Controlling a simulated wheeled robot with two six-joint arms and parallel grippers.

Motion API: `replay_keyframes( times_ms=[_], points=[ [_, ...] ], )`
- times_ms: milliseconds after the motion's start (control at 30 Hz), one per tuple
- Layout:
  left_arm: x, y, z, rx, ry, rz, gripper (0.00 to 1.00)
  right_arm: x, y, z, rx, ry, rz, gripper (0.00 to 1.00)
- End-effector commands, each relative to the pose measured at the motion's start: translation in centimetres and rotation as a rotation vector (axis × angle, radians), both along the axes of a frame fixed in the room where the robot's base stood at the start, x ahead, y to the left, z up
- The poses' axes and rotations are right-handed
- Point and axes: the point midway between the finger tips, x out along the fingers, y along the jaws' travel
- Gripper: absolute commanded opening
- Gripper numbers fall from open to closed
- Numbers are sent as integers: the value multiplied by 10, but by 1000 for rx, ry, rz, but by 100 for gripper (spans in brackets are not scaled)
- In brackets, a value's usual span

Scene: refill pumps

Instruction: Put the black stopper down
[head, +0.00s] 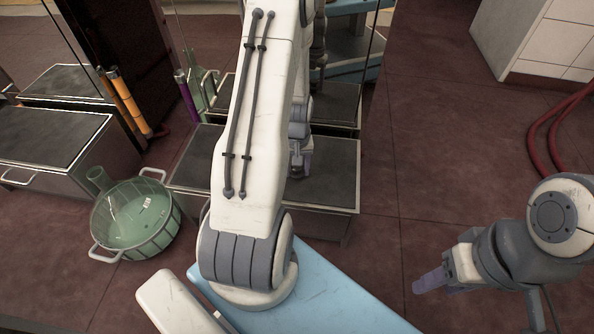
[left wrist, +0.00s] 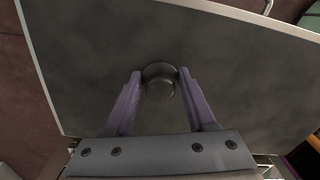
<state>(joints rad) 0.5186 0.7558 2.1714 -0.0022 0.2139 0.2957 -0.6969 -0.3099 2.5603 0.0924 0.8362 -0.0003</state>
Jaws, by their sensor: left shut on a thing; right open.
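The black stopper (left wrist: 159,83) is a short dark cylinder seen from above in the left wrist view, between the two purple fingers of my left gripper (left wrist: 158,88). The fingers are shut on its sides. Behind it is the dark top of a low stand (left wrist: 85,50). I cannot tell whether the stopper touches that top. In the head view my left gripper (head: 300,168) points down over the stand (head: 338,192), and the stopper is hidden there. My right gripper (head: 432,282) is open and empty, out over the floor at the lower right.
Another dark-topped stand (head: 50,135) is at the far left. Orange tubes (head: 128,100) and a purple tube (head: 186,98) stand behind. Red hoses (head: 545,135) lie right. The floor at centre right is clear.

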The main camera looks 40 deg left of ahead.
Motion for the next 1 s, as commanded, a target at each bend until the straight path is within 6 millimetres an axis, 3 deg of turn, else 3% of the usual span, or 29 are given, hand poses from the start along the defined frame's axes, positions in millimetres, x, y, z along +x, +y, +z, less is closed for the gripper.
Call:
replay_keyframes(
  times_ms=[200, 233, 300, 667, 1000],
  points=[
    [0, 0, -3, -1, 1, 0, 5, 0, 0, -1, 1, -1, 0, 50],
    [0, 0, -2, 0, 0, 0, 68, 0, 0, 0, 1, -1, 0, 50],
    [0, 0, -2, 0, 0, 0, 86, 0, 0, 0, 0, 0, 0, 50],
    [0, 0, 3, 1, -1, 0, 86, 0, 0, 2, 0, 0, 0, 50],
    [0, 0, 71, 1, -3, 0, 86, 0, 0, 45, 0, 0, 0, 50]
  ],
)
